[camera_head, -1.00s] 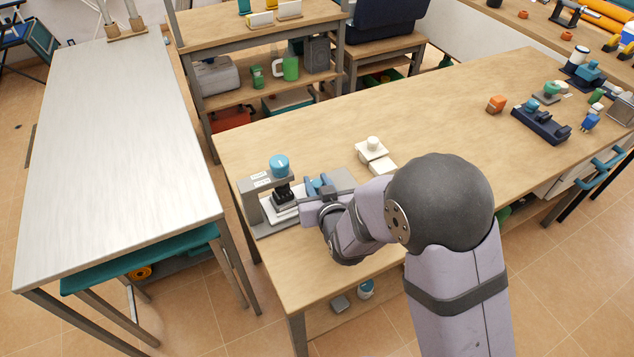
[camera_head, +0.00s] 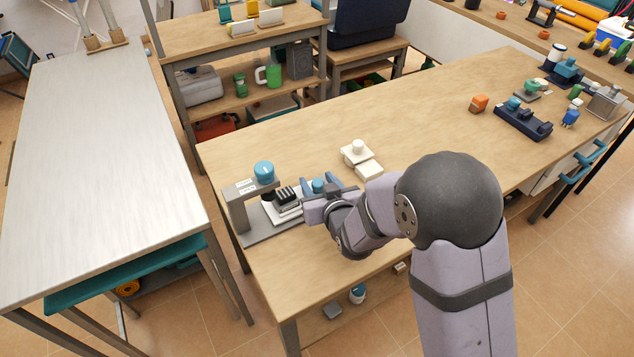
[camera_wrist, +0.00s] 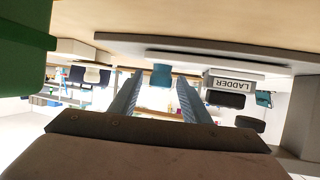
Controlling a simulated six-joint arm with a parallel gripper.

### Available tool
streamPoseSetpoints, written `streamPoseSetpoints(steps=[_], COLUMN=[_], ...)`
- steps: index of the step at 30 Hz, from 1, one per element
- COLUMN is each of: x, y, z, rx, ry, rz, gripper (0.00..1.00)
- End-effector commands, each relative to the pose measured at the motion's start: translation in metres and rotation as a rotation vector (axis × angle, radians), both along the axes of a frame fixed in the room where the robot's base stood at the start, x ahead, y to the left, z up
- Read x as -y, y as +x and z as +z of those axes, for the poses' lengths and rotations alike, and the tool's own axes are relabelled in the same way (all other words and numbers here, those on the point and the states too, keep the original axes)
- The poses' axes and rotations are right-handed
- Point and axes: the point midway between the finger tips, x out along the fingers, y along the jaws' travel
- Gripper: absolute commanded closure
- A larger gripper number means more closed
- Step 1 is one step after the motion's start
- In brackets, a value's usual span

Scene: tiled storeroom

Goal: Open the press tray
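The press (camera_head: 236,212) is a grey frame with a blue knob (camera_head: 264,170) on top, at the near left end of the wooden bench. Its white tray (camera_head: 283,213) carries a dark block (camera_head: 287,195) and sticks out to the right of the press head. The tray's blue handle (camera_head: 318,185) also shows in the wrist view (camera_wrist: 162,75). My gripper (camera_head: 324,187) is at the handle. In the wrist view its fingers (camera_wrist: 160,85) stand apart on both sides of the handle, with visible gaps.
A cream block with a round knob (camera_head: 357,150) and a small cream box (camera_head: 369,171) sit just behind my gripper. The bench's middle is clear.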

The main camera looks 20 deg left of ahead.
Motion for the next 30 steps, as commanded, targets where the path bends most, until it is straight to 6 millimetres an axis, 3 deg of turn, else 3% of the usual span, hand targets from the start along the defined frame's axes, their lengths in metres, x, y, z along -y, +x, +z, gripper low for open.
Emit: streamPoseSetpoints(steps=[11, 24, 30], x=[0.003, 0.028, 0.035], y=[-0.006, -0.046, -0.056], z=[0.003, 0.023, 0.028], rx=[0.001, 0.002, 0.001], ry=[0.0, 0.001, 0.0], rz=[0.001, 0.001, 0.001], gripper=[0.57, 0.57, 0.57])
